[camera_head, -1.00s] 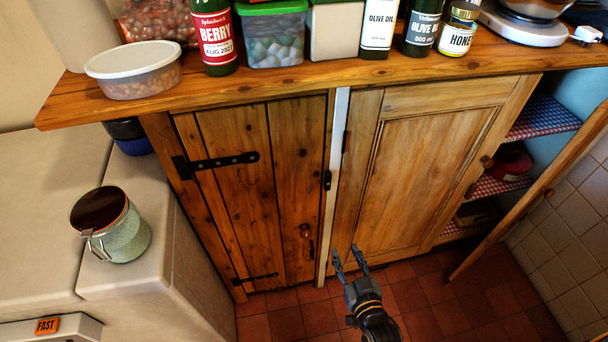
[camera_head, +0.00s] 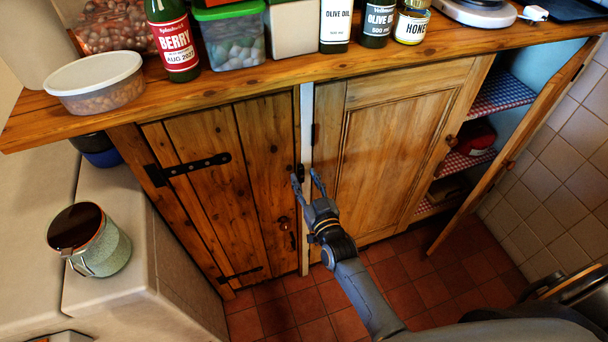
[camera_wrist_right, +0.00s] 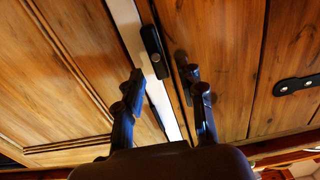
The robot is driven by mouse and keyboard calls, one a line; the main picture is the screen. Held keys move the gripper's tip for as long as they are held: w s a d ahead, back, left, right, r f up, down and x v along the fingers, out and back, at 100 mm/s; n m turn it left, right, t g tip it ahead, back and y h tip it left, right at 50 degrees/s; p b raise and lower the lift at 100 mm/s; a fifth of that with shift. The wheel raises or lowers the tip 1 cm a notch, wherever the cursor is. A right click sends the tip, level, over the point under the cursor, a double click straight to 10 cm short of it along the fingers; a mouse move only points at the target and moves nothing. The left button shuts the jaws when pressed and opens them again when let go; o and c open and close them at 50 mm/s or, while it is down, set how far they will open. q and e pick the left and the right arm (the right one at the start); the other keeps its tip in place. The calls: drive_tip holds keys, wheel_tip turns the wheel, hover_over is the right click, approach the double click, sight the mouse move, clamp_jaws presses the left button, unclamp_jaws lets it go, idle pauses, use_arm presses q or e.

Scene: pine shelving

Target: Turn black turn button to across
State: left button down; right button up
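The black turn button (camera_head: 301,170) sits beside the white upright strip, at the right edge of the dark plank door (camera_head: 222,180). It stands lengthwise along the strip, near upright. In the right wrist view the black turn button (camera_wrist_right: 154,52) shows whole, with a pale screw at its middle. My right gripper (camera_head: 307,180) is open and empty, its fingertips close to the button in the head view. In the wrist view the two fingers (camera_wrist_right: 165,82) are spread, and the button lies beyond the gap between them. I cannot tell whether a finger touches it. My left gripper is not in view.
A lighter panel door (camera_head: 390,165) is right of the white strip (camera_head: 306,130). An open door (camera_head: 500,170) stands at the far right. The counter (camera_head: 300,78) with jars and bottles overhangs above.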

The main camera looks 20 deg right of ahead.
drive_tip(key=shift+w, duration=0.75)
clamp_jaws()
drive_tip(key=m+b, duration=0.1)
drive_tip(key=m, duration=0.5)
drive_tip(key=d+f+m+b, duration=0.1)
drive_tip(key=m+b, duration=0.1)
drive_tip(key=m, duration=0.4)
drive_tip(key=f+m+b, duration=0.1)
drive_tip(key=m+b, duration=0.1)
drive_tip(key=m, duration=0.3)
drive_tip(key=shift+d+m, duration=0.35)
drive_tip(key=shift+m, duration=0.05)
